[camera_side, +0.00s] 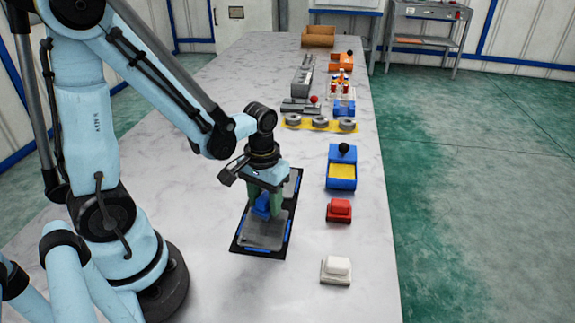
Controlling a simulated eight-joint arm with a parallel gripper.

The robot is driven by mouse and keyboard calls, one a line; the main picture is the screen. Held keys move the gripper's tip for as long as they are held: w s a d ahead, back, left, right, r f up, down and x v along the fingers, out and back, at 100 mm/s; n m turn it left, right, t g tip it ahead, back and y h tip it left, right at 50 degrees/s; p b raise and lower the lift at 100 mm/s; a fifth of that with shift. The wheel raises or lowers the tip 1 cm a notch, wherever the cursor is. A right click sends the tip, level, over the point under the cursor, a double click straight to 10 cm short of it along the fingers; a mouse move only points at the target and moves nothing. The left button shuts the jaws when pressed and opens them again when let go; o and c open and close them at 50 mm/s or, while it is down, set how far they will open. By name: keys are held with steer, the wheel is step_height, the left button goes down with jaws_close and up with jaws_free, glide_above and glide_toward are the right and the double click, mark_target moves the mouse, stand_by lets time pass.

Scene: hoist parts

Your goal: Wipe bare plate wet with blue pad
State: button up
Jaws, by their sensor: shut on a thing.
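My gripper (265,202) is shut on the blue pad (261,207), which shows between its green fingers. The pad is low over a grey plate (264,231) on a black base with blue edge strips. I cannot tell whether the pad touches the plate. A second grey plate area (291,184) lies behind the gripper and is partly hidden by it. Whether either surface is wet is too small to tell.
To the right stand a white block (336,270), a red block (339,211) and a blue box with yellow inside (341,172). Farther back are a yellow strip with grey rings (320,124) and a brown bin (318,36). The marble table is clear at the front.

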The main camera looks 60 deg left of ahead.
mark_target(255, 247)
steer(key=shift+w+a+r, duration=0.15)
steer(key=shift+w+a, duration=0.15)
steer(key=shift+a, duration=0.1)
steer(key=shift+s+d, duration=1.1)
steer(key=shift+d, duration=0.05)
steer(key=shift+s+d, duration=0.75)
steer(key=shift+d, duration=0.05)
steer(key=shift+s+d, duration=0.3)
steer(key=shift+s, duration=0.05)
steer(key=shift+s+d+f, duration=0.2)
steer(key=shift+s+d, duration=0.25)
steer(key=shift+d, duration=0.05)
steer(key=shift+s+d+r, duration=0.2)
steer(key=shift+s+d, duration=0.1)
steer(key=shift+s+d+f, duration=0.15)
steer(key=shift+s+d, duration=0.35)
steer(key=shift+d, duration=0.05)
steer(key=shift+s+d, duration=0.4)
step_height(255, 247, up, 8)
